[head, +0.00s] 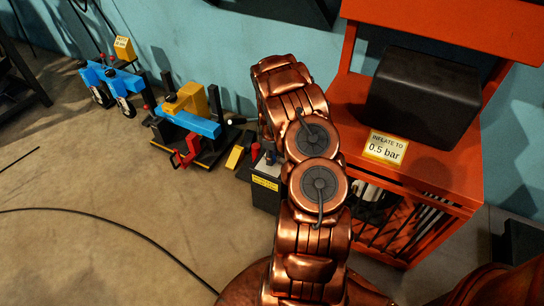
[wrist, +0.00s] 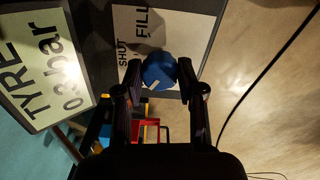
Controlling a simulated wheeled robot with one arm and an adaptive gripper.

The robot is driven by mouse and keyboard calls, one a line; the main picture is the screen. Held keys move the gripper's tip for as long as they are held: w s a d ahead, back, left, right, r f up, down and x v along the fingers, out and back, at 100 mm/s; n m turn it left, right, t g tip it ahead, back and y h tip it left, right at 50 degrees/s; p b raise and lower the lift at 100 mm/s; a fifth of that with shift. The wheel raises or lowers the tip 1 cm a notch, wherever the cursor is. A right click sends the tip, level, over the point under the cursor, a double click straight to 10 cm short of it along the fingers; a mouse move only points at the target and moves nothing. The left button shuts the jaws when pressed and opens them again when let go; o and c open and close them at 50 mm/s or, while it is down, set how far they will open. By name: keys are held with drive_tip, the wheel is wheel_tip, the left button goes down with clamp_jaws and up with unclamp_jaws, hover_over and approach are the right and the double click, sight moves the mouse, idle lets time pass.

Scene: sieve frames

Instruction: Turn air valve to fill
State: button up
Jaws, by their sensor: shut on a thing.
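The air valve is a round blue knob (wrist: 160,72) with a white mark on its lower left side, in the wrist view. SHUT is nearer the knob's left; FILL is farther up. The white mark points to neither word clearly. My gripper (wrist: 160,78) has a finger on each side of the knob and is shut on it. A lit display (wrist: 38,60) at the left reads TYRE and what looks like 0.3 bar. In the head view my arm hides the gripper and knob.
An orange cabinet (head: 450,165) with a sign (head: 385,148) reading INFLATE TO 0.5 bar stands right of my arm. Blue and yellow machines (head: 185,115) stand along the wall at left. A black cable (head: 110,215) crosses the open floor.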

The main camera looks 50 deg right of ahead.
drive_tip(key=shift+d, duration=0.1)
drive_tip(key=c, duration=0.3)
drive_tip(key=shift+m, duration=0.3)
drive_tip(key=m+p, duration=0.1)
drive_tip(key=m, duration=0.3)
drive_tip(key=m+p, duration=0.1)
drive_tip(key=m, duration=0.5)
drive_tip(key=shift+r+m, duration=0.1)
drive_tip(key=shift+m, duration=0.2)
drive_tip(key=m+p, duration=0.2)
drive_tip(key=m, duration=0.4)
drive_tip(key=m+p, duration=0.2)
drive_tip(key=m, duration=0.4)
drive_tip(key=shift+w+m, duration=0.1)
drive_tip(key=shift+m, duration=0.3)
drive_tip(key=shift+a, duration=0.2)
